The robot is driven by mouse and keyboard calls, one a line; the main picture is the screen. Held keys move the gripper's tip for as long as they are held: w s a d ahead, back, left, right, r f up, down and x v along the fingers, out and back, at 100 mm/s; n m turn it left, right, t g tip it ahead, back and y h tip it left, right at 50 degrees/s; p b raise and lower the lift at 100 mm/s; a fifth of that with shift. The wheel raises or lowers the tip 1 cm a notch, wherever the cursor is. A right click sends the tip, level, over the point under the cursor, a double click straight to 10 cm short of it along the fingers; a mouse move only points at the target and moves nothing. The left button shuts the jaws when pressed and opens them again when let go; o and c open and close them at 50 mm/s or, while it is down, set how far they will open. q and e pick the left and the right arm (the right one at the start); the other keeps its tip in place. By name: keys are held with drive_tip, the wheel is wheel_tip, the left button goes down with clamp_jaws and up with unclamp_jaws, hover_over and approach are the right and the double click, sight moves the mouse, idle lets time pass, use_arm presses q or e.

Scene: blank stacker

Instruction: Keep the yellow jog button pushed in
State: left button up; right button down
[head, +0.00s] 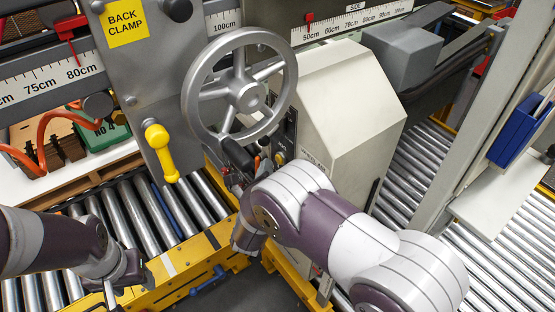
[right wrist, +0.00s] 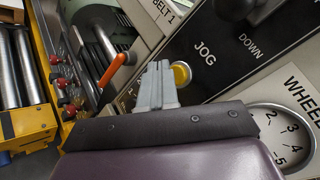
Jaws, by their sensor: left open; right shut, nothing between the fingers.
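The yellow jog button (right wrist: 181,73) is a round button in a pale ring on the dark panel marked JOG in the right wrist view. My right gripper (right wrist: 158,72) is shut and empty. Its grey fingertips point at the panel and overlap the left side of the button in that view. I cannot tell whether they touch it or how far in it is. My left gripper (head: 111,292) is open and empty at the lower left, above the yellow frame and away from the panel.
A large grey handwheel (head: 247,93) stands above the panel. A black knob (right wrist: 234,6) marked DOWN and a wheel dial (right wrist: 283,134) flank the button. An orange lever (right wrist: 112,69) sits to its left. A yellow handle (head: 162,153) hangs from the back clamp plate.

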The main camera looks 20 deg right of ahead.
drive_tip(key=shift+d, duration=0.1)
idle(0.6)
drive_tip(key=shift+w+d, duration=0.15)
drive_tip(key=shift+d, duration=0.2)
drive_tip(key=shift+w+d+b, duration=0.15)
drive_tip(key=shift+d+b, duration=0.3)
idle(0.6)
idle(2.8)
drive_tip(key=shift+s+a, duration=0.3)
drive_tip(key=shift+a, duration=0.55)
drive_tip(key=a, duration=0.1)
drive_tip(key=s+a+b, duration=0.1)
drive_tip(key=a, duration=0.2)
drive_tip(key=shift+s+a, duration=0.35)
drive_tip(key=shift+a, duration=0.05)
